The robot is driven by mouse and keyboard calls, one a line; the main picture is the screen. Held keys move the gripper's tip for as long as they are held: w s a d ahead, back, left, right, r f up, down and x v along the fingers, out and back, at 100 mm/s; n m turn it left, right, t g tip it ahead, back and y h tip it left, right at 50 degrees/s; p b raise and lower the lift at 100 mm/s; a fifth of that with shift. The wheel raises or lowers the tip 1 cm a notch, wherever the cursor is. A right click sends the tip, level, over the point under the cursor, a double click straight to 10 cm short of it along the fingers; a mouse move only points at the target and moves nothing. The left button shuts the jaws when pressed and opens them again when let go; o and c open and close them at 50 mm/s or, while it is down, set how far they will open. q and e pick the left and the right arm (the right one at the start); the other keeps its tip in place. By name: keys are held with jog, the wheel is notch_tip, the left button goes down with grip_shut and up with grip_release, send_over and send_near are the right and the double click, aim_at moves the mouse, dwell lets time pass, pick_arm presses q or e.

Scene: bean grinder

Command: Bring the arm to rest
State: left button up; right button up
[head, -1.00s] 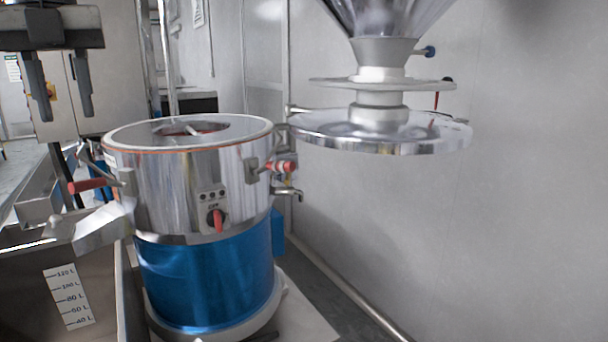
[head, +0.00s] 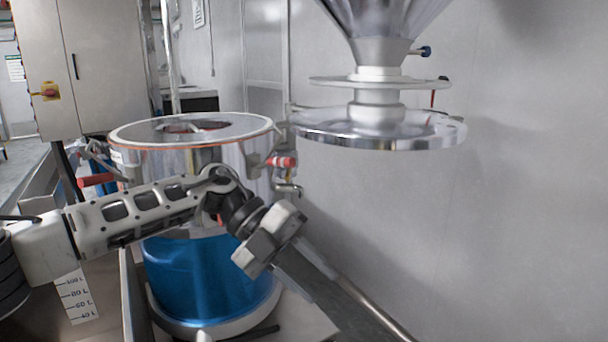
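My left arm comes in from the left and crosses in front of the grinder. My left gripper (head: 268,238) is at its end, low in front of the right part of the grinder's body. No held thing shows. The grinder (head: 200,270) has a steel drum on a blue base, and my arm hides its front control panel. My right gripper cannot be seen.
A steel hopper with a round lid (head: 380,132) hangs at upper right, apart from the drum. Red-handled clamps (head: 281,161) stick out from the drum's sides. A steel bin with a litre scale (head: 77,297) stands at lower left. A grey wall closes the right side.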

pick_arm(q)
jog(key=s+d+f+n+t+h, duration=0.3)
jog(key=s+d+n+h, duration=0.25)
jog(key=d+h, duration=0.4)
jog(key=w+a+f+n+t+y, duration=0.2)
jog(key=a+f+n+t+y, duration=0.8)
jog(key=n+t, duration=0.95)
jog(key=s+a+f+n+g+y, duration=0.3)
jog(key=s+a+f, duration=0.4)
jog(key=f, duration=0.3)
jog(key=s+a+f+n+g+y, duration=0.4)
jog(key=s+a+f+n, duration=0.2)
jog(key=f, duration=0.5)
jog(key=s+a, duration=0.2)
jog(key=a, duration=0.1)
jog(key=shift+s+g, duration=0.15)
jog(key=shift+g, duration=0.2)
jog(key=shift+f, duration=0.1)
